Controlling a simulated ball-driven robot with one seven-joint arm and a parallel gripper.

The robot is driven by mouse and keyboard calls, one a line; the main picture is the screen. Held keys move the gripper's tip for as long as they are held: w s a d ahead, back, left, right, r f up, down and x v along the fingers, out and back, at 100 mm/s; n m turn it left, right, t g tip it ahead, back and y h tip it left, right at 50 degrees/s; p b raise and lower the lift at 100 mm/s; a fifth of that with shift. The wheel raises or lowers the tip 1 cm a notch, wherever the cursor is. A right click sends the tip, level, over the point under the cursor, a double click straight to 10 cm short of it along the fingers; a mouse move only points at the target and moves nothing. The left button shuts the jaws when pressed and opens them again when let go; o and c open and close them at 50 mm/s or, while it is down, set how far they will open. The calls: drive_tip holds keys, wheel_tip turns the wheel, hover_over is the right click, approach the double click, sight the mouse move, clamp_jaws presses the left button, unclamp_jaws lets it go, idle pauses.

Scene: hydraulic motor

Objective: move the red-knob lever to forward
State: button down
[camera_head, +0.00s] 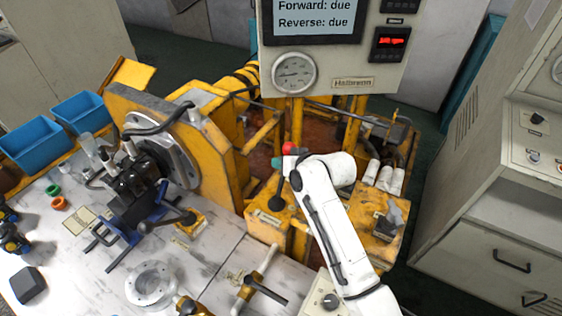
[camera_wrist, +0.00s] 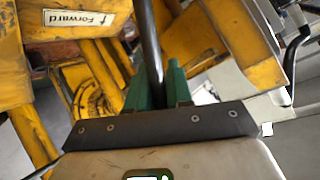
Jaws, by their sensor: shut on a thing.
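The red knob (camera_head: 289,148) tops a lever on the yellow machine stand and shows just above my gripper (camera_head: 279,162). In the wrist view the lever's black rod (camera_wrist: 149,40) runs down between the green fingers of my gripper (camera_wrist: 157,85), which is shut on it. The lever's lower end and pivot are hidden in the wrist view. A white "Forward" label with an arrow (camera_wrist: 75,18) is on the yellow frame at the upper left of the wrist view. The screen (camera_head: 313,18) reads "Forward: due" and "Reverse: due".
A round gauge (camera_head: 295,73) and a red-digit display (camera_head: 390,43) are on the panel behind. Another lever with a black handle (camera_head: 167,222) stands on the workbench (camera_head: 215,262). Blue bins (camera_head: 36,145) are at left. A grey cabinet (camera_head: 480,235) stands at right.

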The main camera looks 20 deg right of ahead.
drive_tip(key=c, duration=1.1)
unclamp_jaws()
drive_tip(key=shift+w+d, duration=0.1)
drive_tip(key=v, duration=1)
drive_tip(key=shift+s+b, duration=0.35)
drive_tip(key=shift+b, duration=0.1)
drive_tip(key=shift+d, duration=0.1)
